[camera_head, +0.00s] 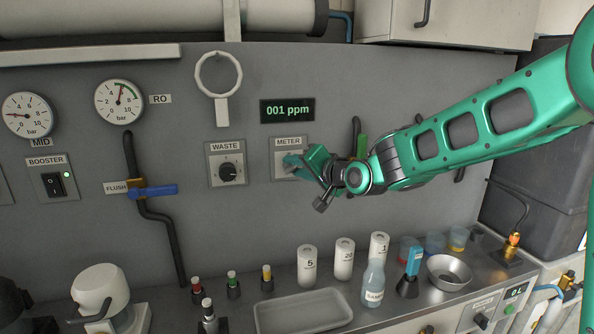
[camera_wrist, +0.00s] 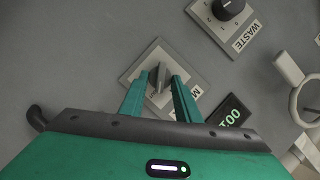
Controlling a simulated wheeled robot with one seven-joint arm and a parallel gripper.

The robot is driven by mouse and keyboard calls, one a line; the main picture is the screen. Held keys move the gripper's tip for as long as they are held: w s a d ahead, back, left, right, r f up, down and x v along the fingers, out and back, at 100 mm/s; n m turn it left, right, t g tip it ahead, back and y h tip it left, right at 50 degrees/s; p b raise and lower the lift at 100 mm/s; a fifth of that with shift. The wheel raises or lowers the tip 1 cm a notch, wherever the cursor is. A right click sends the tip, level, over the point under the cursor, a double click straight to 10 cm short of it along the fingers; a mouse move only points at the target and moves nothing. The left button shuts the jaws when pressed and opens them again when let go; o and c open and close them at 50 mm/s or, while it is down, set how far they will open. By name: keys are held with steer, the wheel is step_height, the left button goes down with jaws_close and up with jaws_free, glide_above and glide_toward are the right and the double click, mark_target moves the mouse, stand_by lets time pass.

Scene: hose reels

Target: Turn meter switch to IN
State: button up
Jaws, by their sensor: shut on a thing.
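The meter switch plate (camera_head: 290,142), labelled METER, is on the grey wall panel under the display. In the wrist view the plate (camera_wrist: 131,71) shows tilted, with its grey knob (camera_wrist: 158,97) between my fingers. My gripper (camera_head: 296,163) reaches in from the right and covers the knob in the head view. In the wrist view my gripper (camera_wrist: 162,75) is shut on the knob. The position marks on the plate are too small or hidden, so I cannot tell which one the knob points to.
The WASTE switch (camera_head: 228,172) is just left of the meter switch. A display (camera_head: 287,110) reading 001 ppm is above it. A white ring (camera_head: 218,75) sticks out at upper left. Cartridges (camera_head: 307,266), a bottle (camera_head: 373,284) and a tray (camera_head: 303,312) stand on the counter below.

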steer(key=n+h, duration=0.2)
steer(key=n, duration=0.2)
steer(key=shift+s+a, duration=0.1)
steer(key=shift+a, duration=0.05)
steer(key=n+h, duration=0.3)
steer(key=shift+a+n, duration=0.25)
steer(key=shift+n, duration=0.05)
stand_by(0.3)
steer(key=o, duration=1)
steer(key=shift+o, duration=0.2)
steer(key=shift+r, duration=0.1)
